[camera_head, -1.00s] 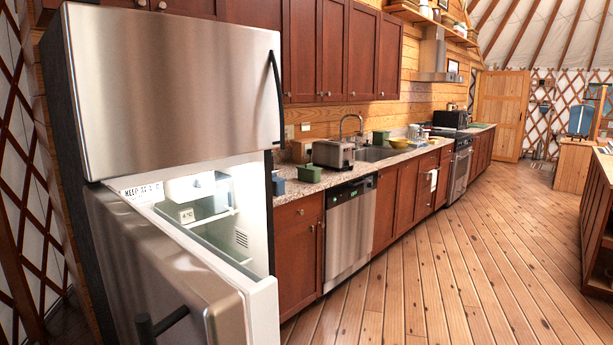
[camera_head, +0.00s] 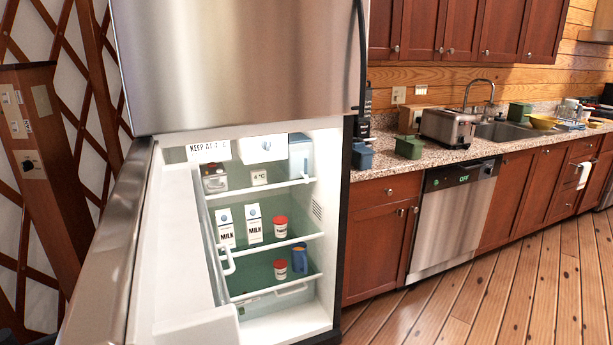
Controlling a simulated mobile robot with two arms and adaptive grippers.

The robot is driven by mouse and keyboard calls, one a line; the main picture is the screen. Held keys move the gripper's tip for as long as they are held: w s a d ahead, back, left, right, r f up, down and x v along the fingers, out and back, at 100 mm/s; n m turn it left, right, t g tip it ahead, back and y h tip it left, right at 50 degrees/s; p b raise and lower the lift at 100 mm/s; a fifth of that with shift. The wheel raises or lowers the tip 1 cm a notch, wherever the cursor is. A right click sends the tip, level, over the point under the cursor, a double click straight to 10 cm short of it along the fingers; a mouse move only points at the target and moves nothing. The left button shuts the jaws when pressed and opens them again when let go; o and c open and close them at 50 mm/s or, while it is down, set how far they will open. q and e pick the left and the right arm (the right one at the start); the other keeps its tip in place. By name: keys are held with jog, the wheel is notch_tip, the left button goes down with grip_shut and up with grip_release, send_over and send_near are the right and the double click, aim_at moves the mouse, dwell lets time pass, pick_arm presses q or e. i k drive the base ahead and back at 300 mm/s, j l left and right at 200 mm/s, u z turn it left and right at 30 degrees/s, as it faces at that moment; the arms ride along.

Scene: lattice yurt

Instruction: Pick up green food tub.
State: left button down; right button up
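A small green tub (camera_head: 409,147) sits upright on the speckled countertop, left of the toaster and near the front edge. A second green container (camera_head: 519,112) stands farther back on the counter, behind the sink. I cannot tell from the view which of the two is the food tub.
The fridge's lower door (camera_head: 165,255) stands open at the left. Inside are milk cartons (camera_head: 253,224), red-lidded jars (camera_head: 280,227) and a blue jug (camera_head: 299,258). A blue tub (camera_head: 362,156) and a toaster (camera_head: 449,127) flank the nearer green tub. The wooden floor (camera_head: 505,285) is clear at right.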

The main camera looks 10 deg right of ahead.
aim_at(410, 152)
jog(key=i+l, duration=0.3)
jog(key=l, duration=0.15)
jog(key=i+l, duration=0.25)
jog(key=l, duration=0.2)
jog(key=i+l, duration=0.3)
jog(key=l, duration=0.2)
jog(key=i+l, duration=0.3)
jog(key=l, duration=0.15)
jog(key=i+l, duration=0.3)
jog(key=l, duration=0.15)
jog(key=z, duration=0.05)
